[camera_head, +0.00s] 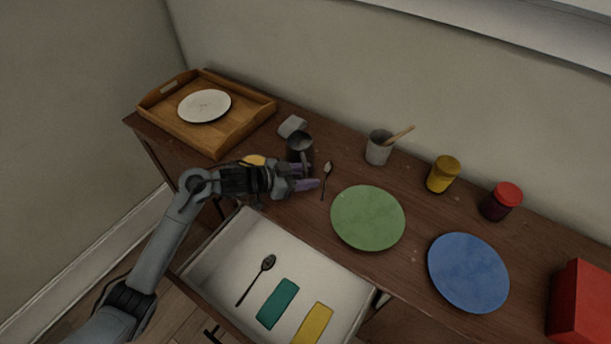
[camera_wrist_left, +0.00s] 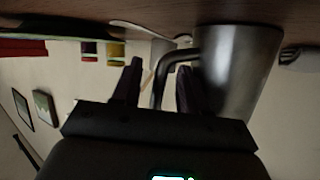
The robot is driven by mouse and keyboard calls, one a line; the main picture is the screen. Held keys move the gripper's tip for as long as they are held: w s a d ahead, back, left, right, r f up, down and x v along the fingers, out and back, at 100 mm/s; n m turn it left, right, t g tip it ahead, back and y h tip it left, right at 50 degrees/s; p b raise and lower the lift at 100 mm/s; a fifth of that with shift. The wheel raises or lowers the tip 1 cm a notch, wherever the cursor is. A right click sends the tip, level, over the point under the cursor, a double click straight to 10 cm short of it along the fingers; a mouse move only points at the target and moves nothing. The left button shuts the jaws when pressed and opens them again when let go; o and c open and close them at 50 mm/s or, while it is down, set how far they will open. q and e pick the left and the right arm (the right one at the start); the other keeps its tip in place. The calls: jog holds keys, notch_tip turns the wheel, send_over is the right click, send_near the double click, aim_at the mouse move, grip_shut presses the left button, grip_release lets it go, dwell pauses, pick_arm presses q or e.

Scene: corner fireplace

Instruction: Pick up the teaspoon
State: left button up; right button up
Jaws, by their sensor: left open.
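A small spoon (camera_head: 326,181) lies on the brown tabletop, just right of my left gripper and left of the green plate. A second, longer-looking dark spoon (camera_head: 256,280) lies in the open drawer. I cannot tell by size alone which is the teaspoon. My left gripper (camera_head: 308,177) is open, low over the table and apart from the small spoon. In the left wrist view its fingers (camera_wrist_left: 157,84) are spread, with the metal mug's (camera_wrist_left: 232,65) handle showing between and behind them. My right gripper is not in view.
The dark mug (camera_head: 299,147) stands right behind my left gripper. A green plate (camera_head: 368,217), blue plate (camera_head: 468,272), cup with a wooden utensil (camera_head: 378,150), yellow jar (camera_head: 443,175) and red-lidded jar (camera_head: 501,202) stand rightward. A wooden tray (camera_head: 225,138) is at left; the drawer (camera_head: 215,262) is open in front.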

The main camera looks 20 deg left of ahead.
pick_arm(q)
jog(key=p+v, duration=0.3)
jog(key=v, duration=0.7)
jog(key=shift+s+a+r, duration=0.3)
jog(key=shift+s+a, duration=0.15)
jog(key=shift+c, duration=1)
jog(key=shift+s+a+r, duration=0.15)
jog(key=shift+s, duration=0.05)
